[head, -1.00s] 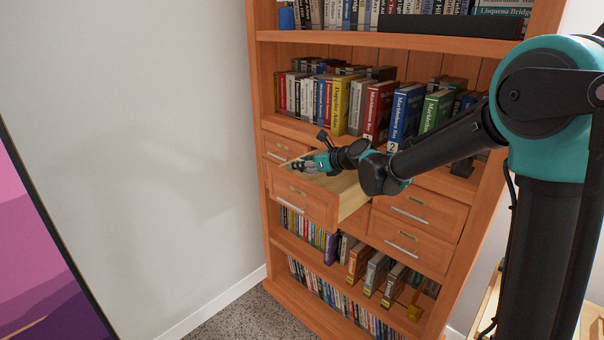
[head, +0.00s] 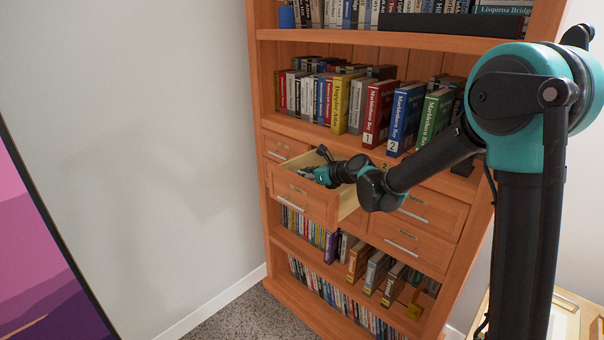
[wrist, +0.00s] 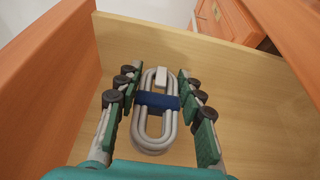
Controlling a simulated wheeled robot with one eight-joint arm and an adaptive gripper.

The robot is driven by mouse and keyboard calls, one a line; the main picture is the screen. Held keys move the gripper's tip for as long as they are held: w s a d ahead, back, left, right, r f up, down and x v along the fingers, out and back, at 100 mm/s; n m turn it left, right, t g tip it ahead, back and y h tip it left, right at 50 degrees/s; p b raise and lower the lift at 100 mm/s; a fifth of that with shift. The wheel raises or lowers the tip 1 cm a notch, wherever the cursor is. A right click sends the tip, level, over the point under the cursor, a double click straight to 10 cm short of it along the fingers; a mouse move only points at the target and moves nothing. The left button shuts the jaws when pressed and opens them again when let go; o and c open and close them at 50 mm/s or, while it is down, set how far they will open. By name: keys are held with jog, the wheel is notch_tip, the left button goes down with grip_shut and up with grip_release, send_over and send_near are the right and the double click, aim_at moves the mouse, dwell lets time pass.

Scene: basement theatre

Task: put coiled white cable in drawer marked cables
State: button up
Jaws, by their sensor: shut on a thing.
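The coiled white cable (wrist: 141,125), bound with a dark blue band, is between my gripper's fingers in the wrist view. My gripper (wrist: 155,100) is shut on it. The drawer's label is too small to read.
The orange bookcase (head: 258,90) holds rows of books above and below the drawers. Closed drawers lie to the right (head: 418,210) and above left (head: 283,147). The drawer's walls stand close around my gripper. A bare wall (head: 130,130) is at left.

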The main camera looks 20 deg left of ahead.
jog(key=o, duration=1.2)
jog(key=shift+r, duration=0.15)
jog(key=v, duration=1.2)
jog(key=shift+r, duration=0.45)
